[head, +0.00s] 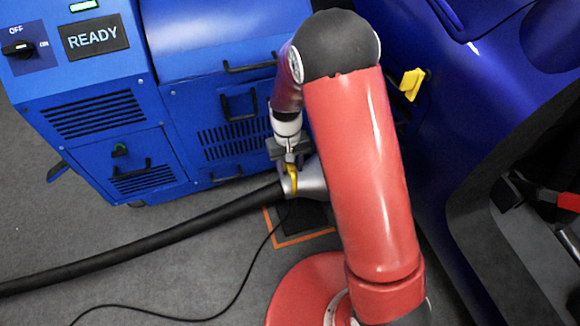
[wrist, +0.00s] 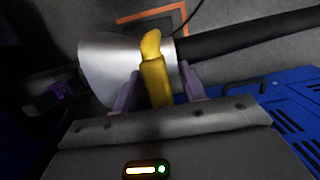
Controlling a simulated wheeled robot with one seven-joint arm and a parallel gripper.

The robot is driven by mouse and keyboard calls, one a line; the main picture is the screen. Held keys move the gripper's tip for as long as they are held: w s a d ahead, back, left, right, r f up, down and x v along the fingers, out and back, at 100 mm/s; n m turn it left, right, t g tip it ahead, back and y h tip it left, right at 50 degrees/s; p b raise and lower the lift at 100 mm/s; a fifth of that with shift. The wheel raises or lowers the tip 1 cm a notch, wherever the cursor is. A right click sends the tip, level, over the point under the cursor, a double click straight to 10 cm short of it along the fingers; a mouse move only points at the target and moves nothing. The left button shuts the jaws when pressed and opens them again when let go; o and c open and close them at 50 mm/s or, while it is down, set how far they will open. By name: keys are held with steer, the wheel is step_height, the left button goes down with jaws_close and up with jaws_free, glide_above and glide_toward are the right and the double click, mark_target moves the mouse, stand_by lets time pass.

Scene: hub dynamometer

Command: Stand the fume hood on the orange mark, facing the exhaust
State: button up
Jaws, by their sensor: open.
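The fume hood (head: 313,180) is a silver cone with a yellow handle (head: 291,178) and a black hose (head: 180,228) running off to the left. Its wide end points right, toward the blue car, partly behind my arm. The orange mark (head: 303,239) is a square outline on the floor; the hood is over or beside it, with a dark patch inside the outline. My gripper (head: 290,165) is at the handle. In the wrist view my open gripper (wrist: 158,95) has one finger on each side of the yellow handle (wrist: 155,75), in front of the silver hood (wrist: 105,65). I cannot make out the exhaust.
A blue machine (head: 110,100) with a READY display stands at the back left. The blue car (head: 480,110) fills the right side.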

steer(key=r, duration=0.3)
steer(key=w+r, duration=0.1)
steer(key=r, duration=0.3)
steer(key=r+p, duration=0.1)
steer(key=r, duration=0.3)
steer(key=shift+w+a+r, duration=0.2)
steer(key=shift+w+r, duration=0.05)
steer(key=shift+w, duration=0.05)
steer(key=s+d+r+m+t+y, duration=0.1)
steer(key=s+d+r+t, duration=0.1)
steer(key=s+d+r, duration=0.55)
steer(key=s+d+r+m+t, duration=0.1)
steer(key=s+d+r+t, duration=0.3)
steer(key=r, duration=0.6)
steer(key=s+d+r+m+t, duration=0.1)
steer(key=s+d, duration=0.1)
steer(key=s, duration=0.8)
steer(key=shift+s+d+r, duration=0.2)
steer(key=shift+d+r, duration=0.1)
steer(key=shift+d, duration=0.05)
step_height(320, 180, up, 3)
steer(key=p, duration=0.3)
steer(key=shift+r, duration=0.15)
steer(key=shift+f, duration=0.2)
steer(key=shift+c, duration=0.6)
